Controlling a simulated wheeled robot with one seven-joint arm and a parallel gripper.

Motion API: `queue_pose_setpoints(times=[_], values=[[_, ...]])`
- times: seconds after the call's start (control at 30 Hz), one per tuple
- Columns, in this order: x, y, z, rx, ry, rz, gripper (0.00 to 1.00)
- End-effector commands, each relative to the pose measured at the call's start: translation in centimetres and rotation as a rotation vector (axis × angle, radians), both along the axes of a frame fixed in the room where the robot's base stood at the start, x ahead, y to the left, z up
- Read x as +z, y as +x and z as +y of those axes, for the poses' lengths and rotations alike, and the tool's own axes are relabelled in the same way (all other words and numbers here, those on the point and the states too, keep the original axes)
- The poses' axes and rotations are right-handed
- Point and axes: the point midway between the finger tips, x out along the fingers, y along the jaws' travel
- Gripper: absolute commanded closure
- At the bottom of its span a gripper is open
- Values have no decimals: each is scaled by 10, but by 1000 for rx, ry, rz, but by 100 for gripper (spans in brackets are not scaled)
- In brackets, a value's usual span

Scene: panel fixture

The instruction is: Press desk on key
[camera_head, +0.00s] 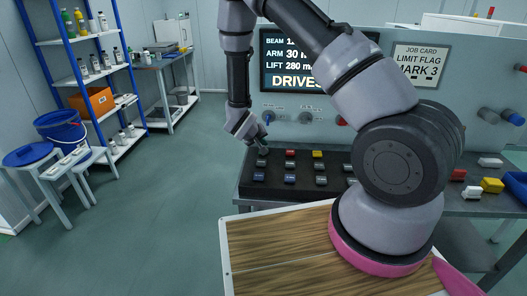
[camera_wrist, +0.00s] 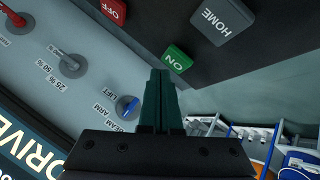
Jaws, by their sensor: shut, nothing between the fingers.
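The desk ON key is green with white lettering and shows in the wrist view (camera_wrist: 177,58), at a corner of the black key desk (camera_head: 272,189). My gripper (camera_head: 263,147) is over the back left corner of that desk. In the wrist view my gripper (camera_wrist: 160,74) is shut and empty, its dark green fingertips just beside the ON key and seeming to overlap its edge. I cannot tell whether they touch it. In the head view the fingertips largely hide the ON key.
The grey HOME key (camera_wrist: 222,18) and red OFF key (camera_wrist: 113,9) neighbour the ON key. A blue selector knob (camera_wrist: 127,107) and other knobs are on the upright panel behind. A display (camera_head: 290,62) and job card (camera_head: 420,66) are above. Floor to the left is free.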

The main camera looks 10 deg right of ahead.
Motion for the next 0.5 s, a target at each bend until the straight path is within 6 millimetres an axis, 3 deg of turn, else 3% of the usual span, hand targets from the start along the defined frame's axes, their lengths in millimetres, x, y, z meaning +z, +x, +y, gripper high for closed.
queue_pose_setpoints(times=[0.5], values=[[-9, 0, 0, 0, 0, 0, 100]])
